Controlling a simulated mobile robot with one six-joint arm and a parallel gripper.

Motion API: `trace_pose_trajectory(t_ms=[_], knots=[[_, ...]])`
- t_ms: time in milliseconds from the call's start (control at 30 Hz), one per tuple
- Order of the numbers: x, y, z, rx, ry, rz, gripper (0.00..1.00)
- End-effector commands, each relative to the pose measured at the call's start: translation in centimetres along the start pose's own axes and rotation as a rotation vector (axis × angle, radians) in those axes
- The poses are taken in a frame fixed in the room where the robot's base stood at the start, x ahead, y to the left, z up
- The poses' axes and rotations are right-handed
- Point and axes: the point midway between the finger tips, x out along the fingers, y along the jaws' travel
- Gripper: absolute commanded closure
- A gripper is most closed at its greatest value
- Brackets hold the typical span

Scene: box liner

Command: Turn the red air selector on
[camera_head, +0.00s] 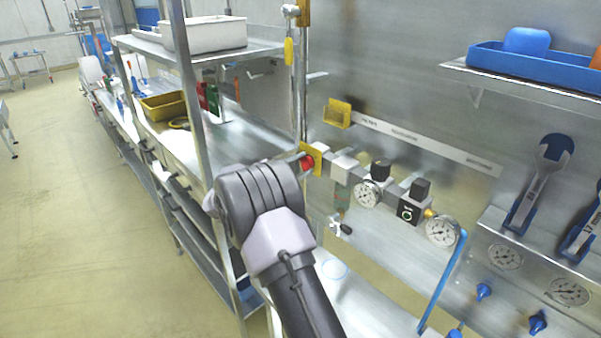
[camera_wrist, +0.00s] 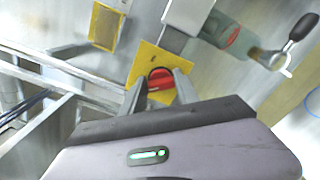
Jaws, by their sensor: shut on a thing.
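The red air selector (camera_wrist: 160,84) is a round red knob on a yellow square plate (camera_wrist: 143,66). In the wrist view it sits between the fingers of my gripper (camera_wrist: 158,92), which is shut on it. The head view shows the red selector (camera_head: 307,163) at the left end of the row of air fittings, with the yellow plate (camera_head: 318,152) behind it. My arm's wrist hides part of the gripper there. The exact angle of the knob is hard to read.
Right of the selector are a pressure gauge (camera_head: 369,194), a black valve block (camera_head: 411,208) and another gauge (camera_head: 440,231). A yellow bracket (camera_head: 338,113) is above. A metal shelf (camera_head: 262,138) stands left. A clear bowl with a black lever (camera_head: 345,229) hangs below.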

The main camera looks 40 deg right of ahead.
Motion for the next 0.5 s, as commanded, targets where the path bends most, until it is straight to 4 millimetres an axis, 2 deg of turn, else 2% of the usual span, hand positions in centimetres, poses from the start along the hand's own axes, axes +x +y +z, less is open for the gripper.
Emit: trace_pose_trajectory(t_ms=[33, 500], knots=[[0.0, -0.55, -0.42, 0.035, -0.001, 0.001, 1.0], [-0.01, -0.96, -0.61, 0.475, 0.0, 0.001, 1.0]])
